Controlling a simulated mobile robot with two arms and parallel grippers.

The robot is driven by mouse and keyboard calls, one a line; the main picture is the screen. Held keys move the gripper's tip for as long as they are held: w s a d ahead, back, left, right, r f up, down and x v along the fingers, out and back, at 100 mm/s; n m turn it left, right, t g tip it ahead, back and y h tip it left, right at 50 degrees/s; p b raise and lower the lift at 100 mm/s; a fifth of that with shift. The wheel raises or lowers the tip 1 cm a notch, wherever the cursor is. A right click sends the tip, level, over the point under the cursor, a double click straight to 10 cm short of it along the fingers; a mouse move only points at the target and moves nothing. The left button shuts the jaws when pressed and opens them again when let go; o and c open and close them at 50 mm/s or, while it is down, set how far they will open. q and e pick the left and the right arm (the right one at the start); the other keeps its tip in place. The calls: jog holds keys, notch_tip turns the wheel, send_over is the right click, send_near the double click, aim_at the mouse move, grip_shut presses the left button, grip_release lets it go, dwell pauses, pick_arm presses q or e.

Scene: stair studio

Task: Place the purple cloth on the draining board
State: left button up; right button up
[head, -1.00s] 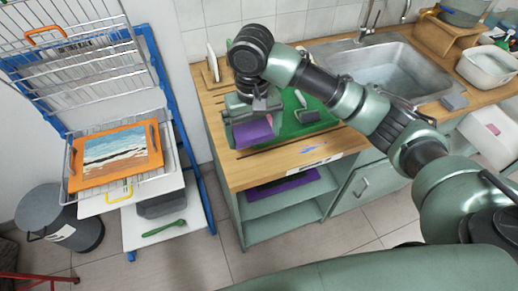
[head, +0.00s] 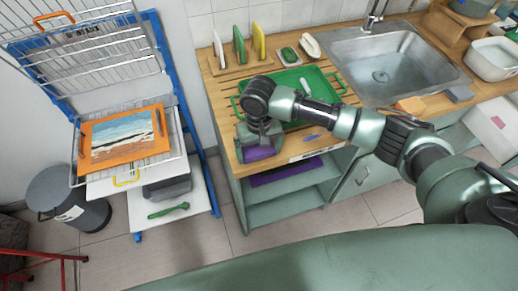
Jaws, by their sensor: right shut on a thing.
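The purple cloth (head: 259,153) is in my right gripper (head: 258,143), which is shut on it and points down over the front left of the wooden worktop. The cloth shows below the jaws near the front edge; whether it touches the wood I cannot tell. The draining board seems to be the grooved part of the worktop (head: 220,103) left of the sink. A green tray with handles (head: 320,85) lies on it, behind and right of my gripper, partly hidden by my arm. My left gripper is not in view.
A wooden rack with upright boards (head: 240,66) stands behind the tray. The sink (head: 385,75) is at the right, with an orange sponge (head: 410,105) at its front edge. Another purple item (head: 286,171) lies on the shelf below. A wire drying rack (head: 90,50) stands left.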

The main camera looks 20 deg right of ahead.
aim_at(259, 153)
jog(key=o, duration=1)
jog(key=shift+f, duration=0.1)
jog(key=shift+c, duration=0.2)
notch_tip(259, 153, up, 12)
jog(key=b, duration=0.2)
jog(key=shift+r, duration=0.2)
